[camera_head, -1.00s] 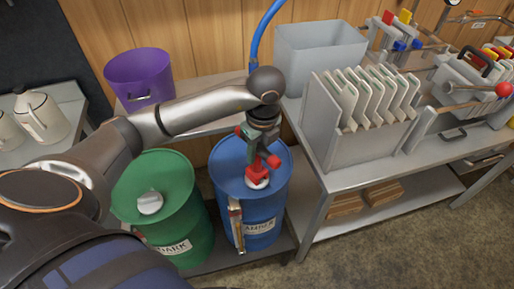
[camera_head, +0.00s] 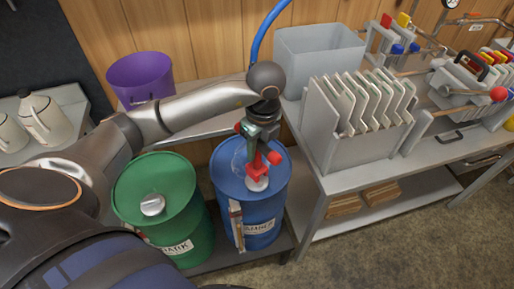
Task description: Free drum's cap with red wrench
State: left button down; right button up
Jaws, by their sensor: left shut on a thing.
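My left gripper (camera_head: 257,150) points down over the blue drum (camera_head: 264,205), labelled AMBER, and is shut on the red wrench (camera_head: 257,172). The wrench's lower end is at the white cap (camera_head: 257,184) on the drum's top. I cannot tell whether it grips the cap fully. A green drum (camera_head: 180,232), its label partly reading "ARK", stands to the left with its own white cap (camera_head: 152,205). My right gripper does not show.
A purple bucket (camera_head: 140,78) stands on the bench behind the green drum. A grey rack of white panels (camera_head: 360,125) and a grey bin (camera_head: 318,55) are on the metal table at right. White jugs (camera_head: 42,115) stand at left.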

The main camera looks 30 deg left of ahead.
pick_arm(q)
jog(key=shift+r+p, duration=1.1)
jog(key=shift+r, duration=0.6)
